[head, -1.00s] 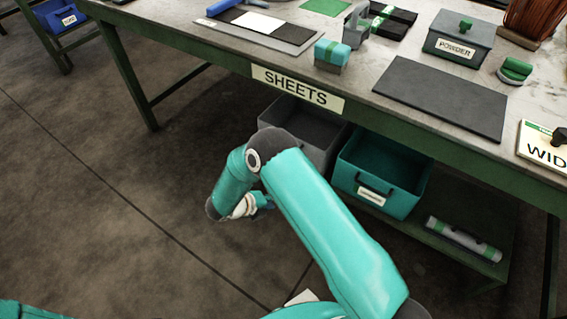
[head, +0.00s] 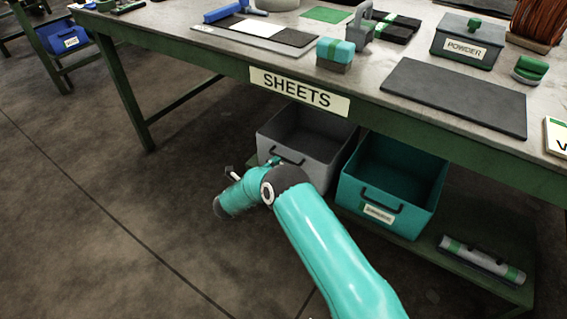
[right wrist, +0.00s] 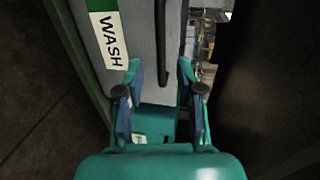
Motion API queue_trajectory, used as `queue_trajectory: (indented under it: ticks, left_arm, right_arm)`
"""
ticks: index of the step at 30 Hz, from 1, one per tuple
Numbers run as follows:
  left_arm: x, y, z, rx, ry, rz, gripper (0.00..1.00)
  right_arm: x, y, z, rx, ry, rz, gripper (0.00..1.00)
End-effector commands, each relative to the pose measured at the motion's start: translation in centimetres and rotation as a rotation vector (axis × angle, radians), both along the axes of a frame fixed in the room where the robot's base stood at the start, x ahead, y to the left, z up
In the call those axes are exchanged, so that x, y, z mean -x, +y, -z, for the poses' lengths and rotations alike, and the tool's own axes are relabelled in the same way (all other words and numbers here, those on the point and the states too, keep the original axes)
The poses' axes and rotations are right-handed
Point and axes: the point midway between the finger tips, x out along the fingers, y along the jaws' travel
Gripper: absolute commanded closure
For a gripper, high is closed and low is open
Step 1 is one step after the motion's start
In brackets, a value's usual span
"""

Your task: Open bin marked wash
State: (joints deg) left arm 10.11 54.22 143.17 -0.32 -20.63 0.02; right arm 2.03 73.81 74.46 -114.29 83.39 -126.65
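The grey bin (head: 305,135) is open-topped and stands under the bench, left of a teal bin (head: 395,185). In the right wrist view the grey bin's front (right wrist: 142,25) carries a label (right wrist: 109,40) reading WASH and a dark bar handle (right wrist: 164,45). My right gripper (right wrist: 160,68) is open, its two fingers spread in front of that face. The handle shows between the fingers in that picture; I cannot tell whether they touch it. In the head view my right arm hides most of the gripper and the bin's label. My left gripper is not in view.
The green bench (head: 395,120) with a SHEETS sign (head: 299,92) overhangs the bins. The teal bin's label is unreadable. A pale roll with green bands (head: 482,261) lies on the low shelf (head: 440,232) at right. The floor (head: 110,230) at left is clear.

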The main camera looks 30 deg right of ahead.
Motion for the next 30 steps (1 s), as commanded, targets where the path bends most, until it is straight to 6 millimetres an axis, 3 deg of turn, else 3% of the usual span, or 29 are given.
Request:
queue_trajectory:
  ticks: [3, 9, 22, 29, 30]
  left_arm:
    - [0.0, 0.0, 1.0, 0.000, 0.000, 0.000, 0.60]
    - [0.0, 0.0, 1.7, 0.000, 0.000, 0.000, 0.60]
    - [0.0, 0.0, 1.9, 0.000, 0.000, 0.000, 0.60]
    - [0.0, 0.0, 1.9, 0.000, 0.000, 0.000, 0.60]
    - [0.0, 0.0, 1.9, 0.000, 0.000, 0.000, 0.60]
  right_arm:
    - [-0.8, -2.3, 0.8, 0.000, -0.002, 0.005, 0.63]
    - [-1.9, -4.7, 1.2, -0.001, -0.003, 0.002, 0.63]
    - [-2.2, -5.7, 1.3, -0.001, 0.000, 0.001, 0.63]
    - [-2.2, -5.7, 1.3, -0.001, 0.000, 0.002, 0.99]
    - [-2.2, -5.7, 1.3, -0.001, 0.000, 0.002, 1.00]
